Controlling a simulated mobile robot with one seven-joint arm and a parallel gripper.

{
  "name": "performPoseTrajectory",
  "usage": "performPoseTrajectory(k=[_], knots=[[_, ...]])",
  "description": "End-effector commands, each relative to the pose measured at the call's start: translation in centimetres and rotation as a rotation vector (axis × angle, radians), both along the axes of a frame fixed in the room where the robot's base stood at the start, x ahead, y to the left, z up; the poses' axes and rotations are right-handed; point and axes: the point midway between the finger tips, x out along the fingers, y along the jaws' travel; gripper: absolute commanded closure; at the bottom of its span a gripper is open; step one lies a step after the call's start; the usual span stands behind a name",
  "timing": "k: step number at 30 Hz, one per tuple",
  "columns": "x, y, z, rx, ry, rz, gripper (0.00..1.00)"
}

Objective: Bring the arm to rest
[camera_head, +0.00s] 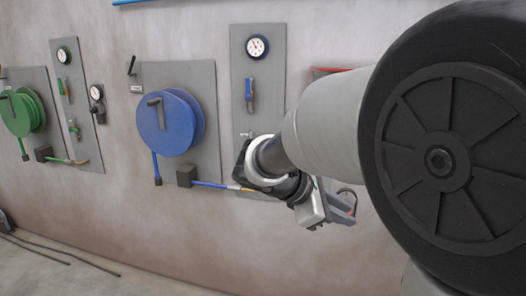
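My arm reaches from the right side of the view toward the wall. My gripper (345,207) is at its far end, in front of the wall and to the right of the blue hose reel (165,124). The arm's wrist hides much of the gripper, and its fingertips are not clear enough to tell whether they are open or shut. I cannot tell whether it touches anything.
A grey panel (262,100) with a gauge (257,47) and a blue-handled valve (250,91) is behind my wrist. A blue hose (209,184) runs from the reel toward it. A green reel (20,112) hangs at left. Dark cables (60,250) lie on the floor.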

Motion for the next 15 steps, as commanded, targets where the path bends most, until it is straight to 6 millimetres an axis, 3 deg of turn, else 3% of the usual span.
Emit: performPoseTrajectory(k=[1,2,6,10,15], knots=[[-2.9,-1.5,-0.4,0.153,-0.052,-0.106,0.81],[-4.5,-1.8,-0.8,0.241,-0.085,-0.166,0.81],[-11.4,-1.7,-1.8,0.617,-0.247,-0.462,0.81],[-16.2,0.2,-1.9,0.916,-0.414,-0.718,0.81],[-19.4,2.5,-1.7,1.173,-0.582,-0.958,0.81]])
